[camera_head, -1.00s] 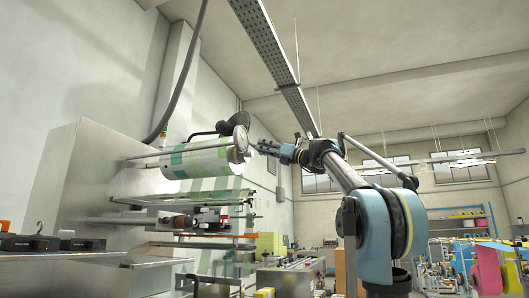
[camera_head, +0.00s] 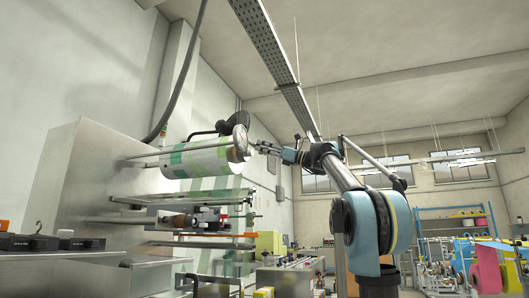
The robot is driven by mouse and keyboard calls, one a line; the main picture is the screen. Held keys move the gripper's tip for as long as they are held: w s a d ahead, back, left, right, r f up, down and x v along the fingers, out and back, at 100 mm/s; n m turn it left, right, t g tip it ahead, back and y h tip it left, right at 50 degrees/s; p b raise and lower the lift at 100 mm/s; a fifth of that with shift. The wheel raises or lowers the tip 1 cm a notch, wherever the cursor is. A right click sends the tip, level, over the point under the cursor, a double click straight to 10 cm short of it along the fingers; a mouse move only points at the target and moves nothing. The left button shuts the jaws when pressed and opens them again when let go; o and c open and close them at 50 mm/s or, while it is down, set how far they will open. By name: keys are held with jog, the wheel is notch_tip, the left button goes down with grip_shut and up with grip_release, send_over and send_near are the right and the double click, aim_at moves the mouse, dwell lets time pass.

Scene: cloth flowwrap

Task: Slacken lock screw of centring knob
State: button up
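A film reel (camera_head: 200,158) with green and white bands sits on a horizontal shaft on the machine at the left. A round metal hub or knob (camera_head: 240,140) is at its right end. A black part (camera_head: 232,124) stands just above and behind that end. The lock screw is too small to make out. My gripper (camera_head: 258,147) reaches in from the right, its tips close to the right side of the round hub. I cannot tell whether it touches the hub, or whether its fingers are open or shut.
The grey machine cabinet (camera_head: 90,180) stands at the left. Below the reel are rollers and a small unit (camera_head: 205,218) with film running down. A thick black cable (camera_head: 182,80) hangs above. Shelving (camera_head: 455,220) and other machines stand far right. Open air surrounds my arm.

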jog(key=shift+s, duration=0.1)
jog(key=v, duration=1.2)
jog(key=shift+a, duration=0.1)
dwell(0.3)
